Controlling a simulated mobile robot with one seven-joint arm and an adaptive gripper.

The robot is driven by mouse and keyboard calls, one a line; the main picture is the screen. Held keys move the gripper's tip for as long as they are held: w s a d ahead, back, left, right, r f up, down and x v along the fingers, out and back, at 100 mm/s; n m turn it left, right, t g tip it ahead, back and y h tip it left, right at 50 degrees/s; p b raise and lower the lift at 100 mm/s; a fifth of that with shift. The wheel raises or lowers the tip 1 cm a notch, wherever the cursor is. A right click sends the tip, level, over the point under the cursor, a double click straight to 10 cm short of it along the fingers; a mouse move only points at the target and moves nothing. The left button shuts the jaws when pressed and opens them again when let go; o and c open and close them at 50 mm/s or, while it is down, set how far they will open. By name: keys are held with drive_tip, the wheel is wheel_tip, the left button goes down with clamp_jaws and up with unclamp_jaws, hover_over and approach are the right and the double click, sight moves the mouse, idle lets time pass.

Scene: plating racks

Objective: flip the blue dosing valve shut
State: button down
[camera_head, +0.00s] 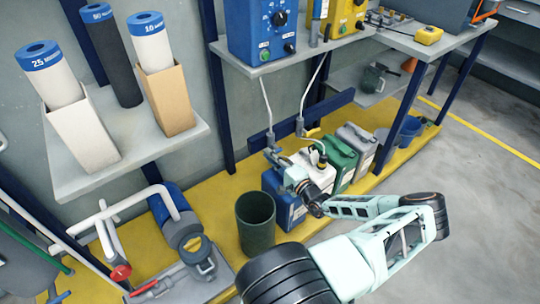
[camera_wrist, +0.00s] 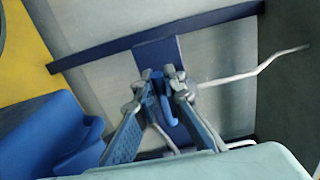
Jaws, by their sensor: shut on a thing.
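The blue dosing valve is at the wall end of a pale dosing pipe (camera_head: 266,103), behind the canisters. In the wrist view its blue handle (camera_wrist: 166,104) hangs between my fingertips, in front of a blue mounting plate (camera_wrist: 158,55). My gripper (camera_wrist: 165,82) is shut on this handle, with one finger on each side. In the head view my gripper (camera_head: 274,158) reaches in above the blue canister (camera_head: 283,203). The gripper hides much of the valve there, so its exact angle cannot be told.
A white, a green (camera_head: 340,158) and a grey canister (camera_head: 357,142) stand to the right on the yellow platform. A second pipe with a valve (camera_head: 300,126) is close by. A dark green bin (camera_head: 256,222) stands in front. A blue rail (camera_wrist: 210,28) crosses the wall.

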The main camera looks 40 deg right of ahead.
drive_tip(key=c, duration=2)
unclamp_jaws()
drive_tip(key=shift+s, duration=0.1)
drive_tip(key=s, duration=0.4)
drive_tip(key=s+a, duration=0.1)
drive_tip(key=s, duration=0.6)
drive_tip(key=shift+s+a, duration=0.15)
drive_tip(key=shift+s, duration=0.25)
